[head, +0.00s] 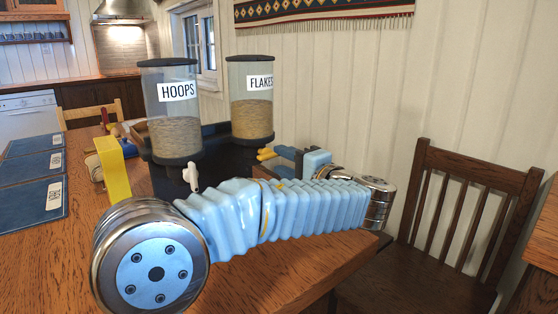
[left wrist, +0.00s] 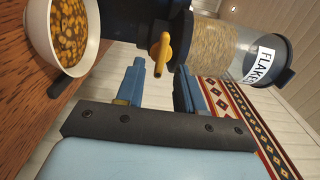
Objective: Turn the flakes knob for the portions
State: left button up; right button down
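The flakes dispenser (head: 251,100) stands on a dark base behind the table's near part, a clear canister partly filled with tan flakes. Its yellow knob (left wrist: 160,52) shows in the left wrist view, where the dispenser (left wrist: 225,48) appears lying sideways. My left gripper (head: 280,158) is by the knob in the head view. In the left wrist view its two blue fingers (left wrist: 160,70) are apart, with the knob in line with the gap between them. I cannot tell whether they touch it. My right gripper is not in view.
The hoops dispenser (head: 175,110), with a white knob (head: 190,177), stands left of the flakes one. A white bowl (left wrist: 94,42) of brown pieces shows in the left wrist view. Blue placemats (head: 30,185) lie at left. A wooden chair (head: 455,200) is at right.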

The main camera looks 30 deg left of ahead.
pick_arm(q)
jog(key=v, duration=1.1)
jog(key=shift+d+b, duration=0.15)
jog(key=shift+b, duration=0.25)
jog(key=shift+f, duration=0.1)
